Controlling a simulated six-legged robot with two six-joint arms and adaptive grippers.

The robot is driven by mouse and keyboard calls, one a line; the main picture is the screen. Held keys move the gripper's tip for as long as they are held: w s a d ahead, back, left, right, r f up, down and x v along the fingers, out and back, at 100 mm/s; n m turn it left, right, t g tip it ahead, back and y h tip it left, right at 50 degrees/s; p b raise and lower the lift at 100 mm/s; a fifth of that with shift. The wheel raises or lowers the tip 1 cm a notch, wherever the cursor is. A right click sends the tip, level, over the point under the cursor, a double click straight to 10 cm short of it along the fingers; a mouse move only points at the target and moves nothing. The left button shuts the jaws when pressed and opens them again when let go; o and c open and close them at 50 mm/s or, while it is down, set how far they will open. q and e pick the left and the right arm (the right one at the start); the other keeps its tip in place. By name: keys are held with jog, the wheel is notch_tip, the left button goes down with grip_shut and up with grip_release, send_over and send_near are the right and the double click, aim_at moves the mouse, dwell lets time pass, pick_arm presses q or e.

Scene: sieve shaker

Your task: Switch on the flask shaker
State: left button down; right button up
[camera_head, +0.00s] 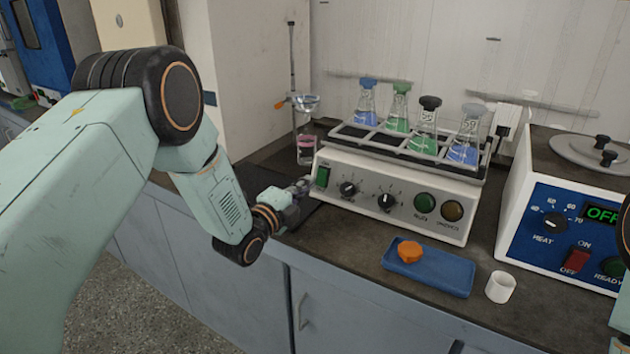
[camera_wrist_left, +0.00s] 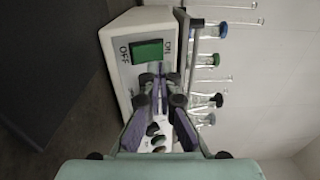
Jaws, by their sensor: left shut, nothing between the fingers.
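The flask shaker (camera_head: 400,195) is a white box on the dark bench, with a rack of stoppered flasks holding blue and green liquid on top. Its green rocker switch (camera_head: 322,177) is at the left end of the front panel. It also shows in the left wrist view (camera_wrist_left: 147,51), between ON and OFF labels; I cannot tell which way it is tipped. My left gripper (camera_head: 302,186) is shut and empty, with its fingertips close to the panel by the switch; the wrist view shows the fingers (camera_wrist_left: 160,88) just below it. I cannot tell whether they touch. My right gripper is out of view.
A blue tray (camera_head: 450,281) with an orange piece (camera_head: 410,251) and a white cup (camera_head: 500,287) stand before the shaker. A heating bath (camera_head: 535,200) with a blue panel reading OFF stands at right. A glass with pink liquid (camera_head: 306,150) stands behind my left gripper.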

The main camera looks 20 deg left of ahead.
aim_at(322, 171)
pick_arm(q)
jog(key=x, duration=0.4)
jog(key=shift+w+f+b, duration=0.15)
jog(key=shift+w+b, duration=0.05)
jog(key=shift+b, duration=0.2)
jog(key=shift+s, duration=0.1)
